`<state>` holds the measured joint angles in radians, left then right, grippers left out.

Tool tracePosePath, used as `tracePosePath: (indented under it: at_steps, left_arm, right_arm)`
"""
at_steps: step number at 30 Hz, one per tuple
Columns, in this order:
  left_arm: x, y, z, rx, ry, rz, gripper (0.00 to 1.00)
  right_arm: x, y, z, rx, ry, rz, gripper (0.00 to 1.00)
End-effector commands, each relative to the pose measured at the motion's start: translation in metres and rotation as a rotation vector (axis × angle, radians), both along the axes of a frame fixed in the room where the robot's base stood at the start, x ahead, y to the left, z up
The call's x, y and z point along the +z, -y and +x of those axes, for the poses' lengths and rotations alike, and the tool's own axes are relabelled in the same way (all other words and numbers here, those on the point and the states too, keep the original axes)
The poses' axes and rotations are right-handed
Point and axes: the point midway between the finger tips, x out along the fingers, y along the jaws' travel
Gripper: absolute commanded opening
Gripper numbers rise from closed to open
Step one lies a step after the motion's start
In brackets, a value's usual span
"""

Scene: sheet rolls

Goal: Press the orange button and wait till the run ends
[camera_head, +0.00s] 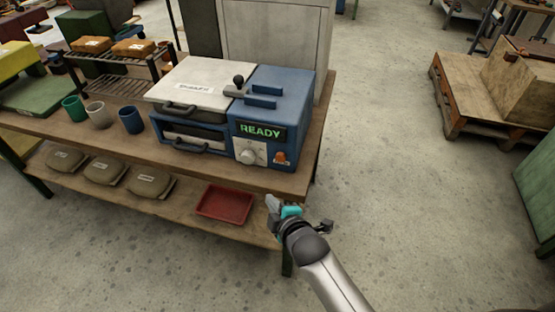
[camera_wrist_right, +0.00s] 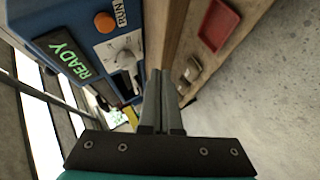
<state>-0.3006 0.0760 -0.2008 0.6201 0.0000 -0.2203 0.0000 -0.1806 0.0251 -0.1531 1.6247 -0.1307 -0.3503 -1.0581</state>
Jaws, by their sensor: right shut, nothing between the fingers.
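The orange button (camera_head: 281,157) is on the front of a blue machine (camera_head: 262,105), at the lower right of its face. A display (camera_head: 260,132) above it reads READY in green. A light knob (camera_head: 250,153) sits to the button's left. In the right wrist view the button (camera_wrist_right: 104,22) shows at the top left, beside a RUN label (camera_wrist_right: 121,13). My right gripper (camera_head: 271,203) is shut and empty, in front of the bench edge and below the button, apart from it. Its fingers (camera_wrist_right: 160,100) are together in the wrist view. My left gripper is not in view.
The machine stands on a wooden bench (camera_head: 205,174). Cups, including a blue one (camera_head: 131,120), stand to its left. A red tray (camera_head: 225,204) and several brown sacks (camera_head: 105,171) lie on the lower shelf. The floor to the right is clear up to a pallet (camera_head: 470,110).

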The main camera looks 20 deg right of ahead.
Motion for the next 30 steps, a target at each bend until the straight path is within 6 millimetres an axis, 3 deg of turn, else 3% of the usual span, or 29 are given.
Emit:
tracePosePath:
  at_steps: [6,19,30]
  left_arm:
    - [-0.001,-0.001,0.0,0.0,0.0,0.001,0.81]
    - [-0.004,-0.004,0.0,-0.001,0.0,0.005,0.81]
    - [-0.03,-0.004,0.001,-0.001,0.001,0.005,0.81]
  right_arm:
    - [0.021,0.0,0.009,0.018,0.049,-0.04,0.0]
    - [0.02,0.003,0.013,0.017,0.051,-0.042,0.0]
    - [0.017,0.03,0.053,0.017,0.051,-0.042,0.0]
